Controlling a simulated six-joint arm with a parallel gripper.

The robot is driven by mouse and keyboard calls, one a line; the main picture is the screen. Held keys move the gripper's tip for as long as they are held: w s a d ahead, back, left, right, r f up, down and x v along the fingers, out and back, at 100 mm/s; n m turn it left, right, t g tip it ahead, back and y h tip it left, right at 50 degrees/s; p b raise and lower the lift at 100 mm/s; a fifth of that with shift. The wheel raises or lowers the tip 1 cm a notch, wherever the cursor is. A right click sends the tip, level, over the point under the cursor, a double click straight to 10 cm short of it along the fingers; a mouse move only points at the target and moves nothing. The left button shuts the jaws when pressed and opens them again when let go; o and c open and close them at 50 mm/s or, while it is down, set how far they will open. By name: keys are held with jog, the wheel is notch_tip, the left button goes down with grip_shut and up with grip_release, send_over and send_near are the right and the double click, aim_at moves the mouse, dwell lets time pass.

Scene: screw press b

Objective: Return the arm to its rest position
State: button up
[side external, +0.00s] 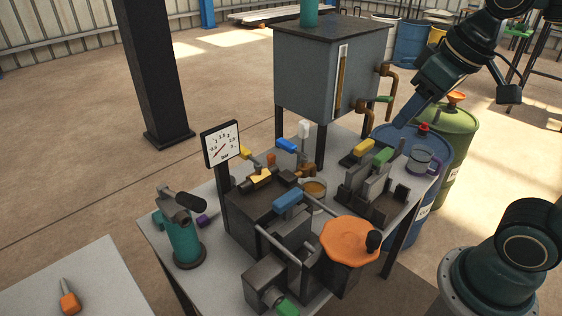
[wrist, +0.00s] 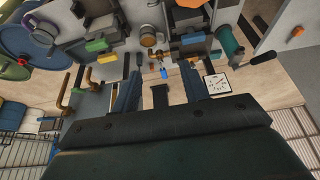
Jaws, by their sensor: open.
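My gripper (side external: 404,118) is high at the right in the side external view, above the back right of the work table (side external: 324,303). Its blue fingers are apart and empty in the wrist view (wrist: 158,84), with the table below and beyond them. The screw press with its orange handwheel (side external: 350,241) stands at the table's front. My gripper is clear of the press and touches nothing that I can see. In the side external view the fingers overlap, so the gap between them does not show there.
A pressure gauge (side external: 221,144) rises on a post, and a teal cylinder (side external: 184,240) stands at left. A metal cup (side external: 425,160) and drums (side external: 455,140) are near the right edge.

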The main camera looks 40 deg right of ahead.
jog(key=s+f, duration=0.3)
jog(key=s, duration=0.2)
jog(key=shift+s+f+t, duration=0.15)
jog(key=shift+f+t, duration=0.05)
jog(key=shift+t, duration=0.2)
jog(key=shift+a, duration=0.1)
dwell(0.9)
